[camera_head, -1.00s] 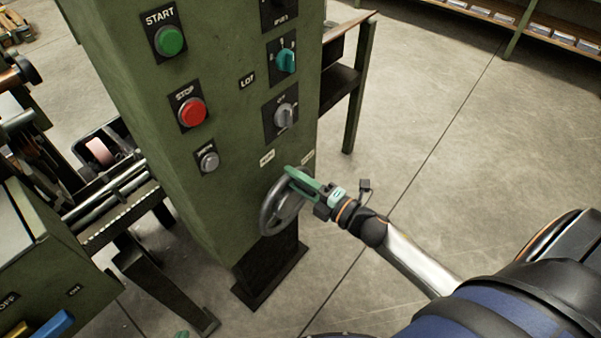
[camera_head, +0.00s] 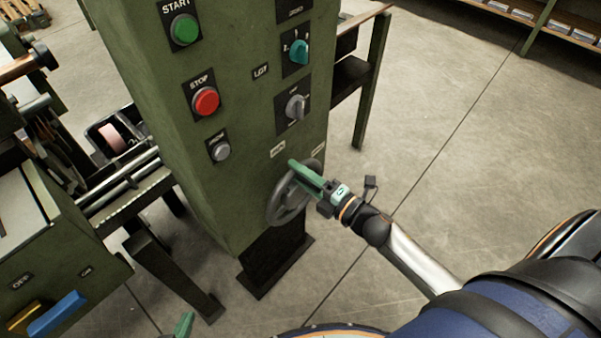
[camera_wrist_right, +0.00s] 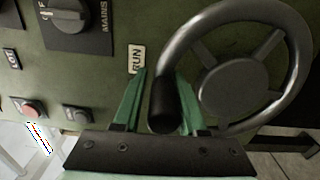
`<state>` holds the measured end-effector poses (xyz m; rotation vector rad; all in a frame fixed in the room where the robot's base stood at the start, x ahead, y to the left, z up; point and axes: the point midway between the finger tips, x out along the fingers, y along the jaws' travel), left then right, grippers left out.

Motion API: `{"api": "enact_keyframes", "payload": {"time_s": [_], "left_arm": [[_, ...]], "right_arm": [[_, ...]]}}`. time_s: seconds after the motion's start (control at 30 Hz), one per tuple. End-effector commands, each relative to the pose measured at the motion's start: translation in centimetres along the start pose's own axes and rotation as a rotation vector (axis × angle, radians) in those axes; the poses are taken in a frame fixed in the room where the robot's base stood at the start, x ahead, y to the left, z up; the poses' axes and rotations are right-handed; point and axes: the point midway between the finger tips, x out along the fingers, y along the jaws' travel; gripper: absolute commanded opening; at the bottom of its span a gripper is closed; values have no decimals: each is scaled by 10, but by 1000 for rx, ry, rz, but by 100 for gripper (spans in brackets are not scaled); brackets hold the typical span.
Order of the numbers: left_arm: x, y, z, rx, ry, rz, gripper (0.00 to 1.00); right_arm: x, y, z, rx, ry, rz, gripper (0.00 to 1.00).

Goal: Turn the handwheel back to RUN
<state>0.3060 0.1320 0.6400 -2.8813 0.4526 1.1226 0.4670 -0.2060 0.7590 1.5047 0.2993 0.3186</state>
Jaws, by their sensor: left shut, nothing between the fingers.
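The grey handwheel (camera_head: 287,212) is mounted low on the green machine column. It fills the right of the right wrist view (camera_wrist_right: 300,75). Its dark handle (camera_wrist_right: 164,104) stands between the green fingers of my right gripper (camera_wrist_right: 160,90). I cannot tell whether those fingers press on it. In the head view, my right gripper (camera_head: 305,174) is at the wheel's upper rim. The RUN label (camera_wrist_right: 137,59) is just beyond the left fingertip, close to the handle. A second label (camera_head: 318,149) on the right is unreadable. My left gripper (camera_head: 185,322) shows only its shut, empty green tip at the bottom edge.
Above the wheel are a grey selector (camera_head: 294,107), a teal selector (camera_head: 298,51), a red STOP button (camera_head: 206,101) and a green START button (camera_head: 185,30). Machine rails (camera_head: 120,187) lie to the left. The floor (camera_head: 450,130) to the right is open.

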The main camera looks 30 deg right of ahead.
Motion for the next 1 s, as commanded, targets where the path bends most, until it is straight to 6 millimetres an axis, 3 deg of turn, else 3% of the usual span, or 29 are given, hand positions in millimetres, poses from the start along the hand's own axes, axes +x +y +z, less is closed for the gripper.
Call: {"api": "enact_keyframes", "payload": {"time_s": [0.2, 0.57, 1.0], "left_arm": [[-1, 1, 3, -2, -7, 1, 0], [-2, 1, 5, -3, -11, 0, 0], [-1, 0, 4, -2, -8, -1, 0]], "right_arm": [[0, 0, 0, 1, -1, -2, 61], [-9, -3, 1, 2, -4, -7, 61], [-89, -2, 0, 3, -4, -8, 61]]}}
